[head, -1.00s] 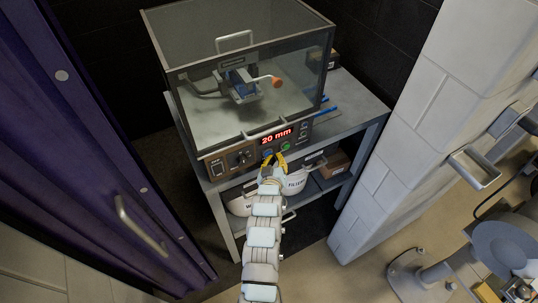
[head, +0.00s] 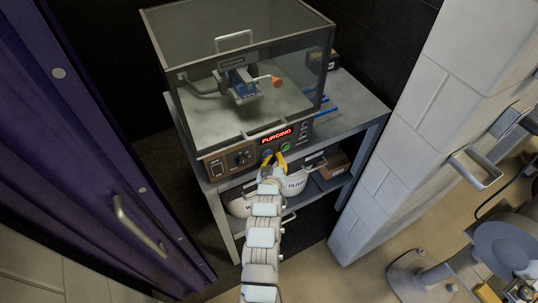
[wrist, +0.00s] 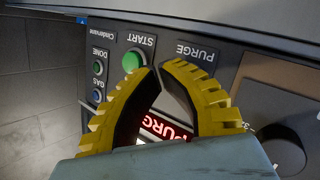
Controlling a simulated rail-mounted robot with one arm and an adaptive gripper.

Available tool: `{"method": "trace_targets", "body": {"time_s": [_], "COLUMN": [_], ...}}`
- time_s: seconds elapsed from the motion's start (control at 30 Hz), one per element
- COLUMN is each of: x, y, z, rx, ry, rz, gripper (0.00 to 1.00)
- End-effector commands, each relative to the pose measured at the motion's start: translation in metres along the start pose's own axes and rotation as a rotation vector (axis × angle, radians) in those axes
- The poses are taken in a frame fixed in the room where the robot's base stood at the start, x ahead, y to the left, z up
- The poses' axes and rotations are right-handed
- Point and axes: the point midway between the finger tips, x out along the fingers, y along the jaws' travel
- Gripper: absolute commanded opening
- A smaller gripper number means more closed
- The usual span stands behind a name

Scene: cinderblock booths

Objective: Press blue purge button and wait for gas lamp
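The control panel under the glass enclosure has a red display (head: 277,136) reading "PURGING". The blue purge button (head: 267,153) shows just left of my gripper's yellow fingers (head: 275,160) in the head view. In the wrist view the panel is upside down, and my gripper (wrist: 160,67) is at its face by the PURGE label (wrist: 198,52). The fingertips are together with nothing held. The purge button is hidden behind a finger there; contact cannot be told. The gas lamp (wrist: 96,96) looks dark, beside the DONE lamp (wrist: 97,68).
The green START button (wrist: 133,60) is close beside the fingertips. The glass enclosure (head: 240,75) stands on a grey bench (head: 360,108) with tubs below. A purple door (head: 90,150) is at left and a white block wall (head: 425,120) at right.

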Motion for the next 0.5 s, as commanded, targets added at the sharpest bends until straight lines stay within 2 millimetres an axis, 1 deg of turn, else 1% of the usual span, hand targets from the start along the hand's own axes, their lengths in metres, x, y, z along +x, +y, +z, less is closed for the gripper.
{"method": "trace_targets", "body": {"time_s": [0.3,0.5], "x": [-0.002,-0.013], "y": [0.001,0.008], "z": [0.000,0.006], "rx": [0.000,-0.001], "ry": [0.000,-0.004], "rz": [0.000,0.000], "gripper": [0.00,0.00]}}
